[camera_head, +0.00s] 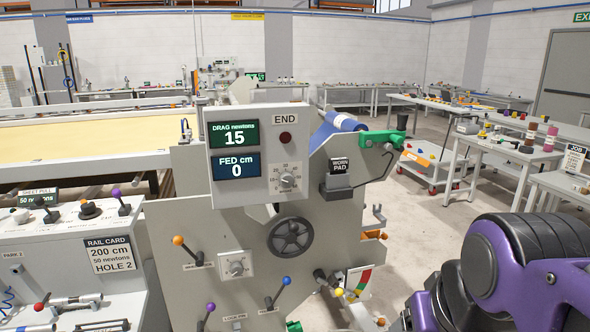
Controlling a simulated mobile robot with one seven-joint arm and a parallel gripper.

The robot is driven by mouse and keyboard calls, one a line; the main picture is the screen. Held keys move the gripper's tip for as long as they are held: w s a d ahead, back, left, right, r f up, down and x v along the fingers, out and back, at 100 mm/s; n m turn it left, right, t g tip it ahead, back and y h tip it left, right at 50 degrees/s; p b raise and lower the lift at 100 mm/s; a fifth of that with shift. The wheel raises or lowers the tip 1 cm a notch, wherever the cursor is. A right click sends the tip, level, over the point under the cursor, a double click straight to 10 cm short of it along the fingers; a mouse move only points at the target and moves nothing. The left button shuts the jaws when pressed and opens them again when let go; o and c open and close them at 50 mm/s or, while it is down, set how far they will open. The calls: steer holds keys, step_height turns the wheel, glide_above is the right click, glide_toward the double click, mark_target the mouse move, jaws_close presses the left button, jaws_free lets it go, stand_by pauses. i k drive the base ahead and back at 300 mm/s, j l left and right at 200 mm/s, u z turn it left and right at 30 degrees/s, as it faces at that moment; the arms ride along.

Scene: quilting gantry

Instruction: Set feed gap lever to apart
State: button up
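The grey machine's front panel (180,210) carries several ball-knob levers. One lever has an orange knob (179,240) at the upper left of the panel. One has a purple knob (210,307) at the lower left, and one has a blue knob (286,281) in the lower middle. A yellow-knobbed lever (339,292) is at the lower right. Their small labels are too small to read surely, so I cannot tell which is the feed gap lever or its setting. My purple and black arm is at the lower right, apart from the panel. My gripper is out of view.
A display box (265,180) reads drag 15 newtons and fed 0 cm. A dark handwheel (290,237) sits below it. A control bench (60,262) with a rail card stands at left. Grey worktables (470,140) stand at right. Open floor lies between machine and tables.

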mark_target(286, 280)
steer(key=u, duration=0.55)
steer(key=i+l+u, duration=0.3)
steer(key=i+u, duration=0.15)
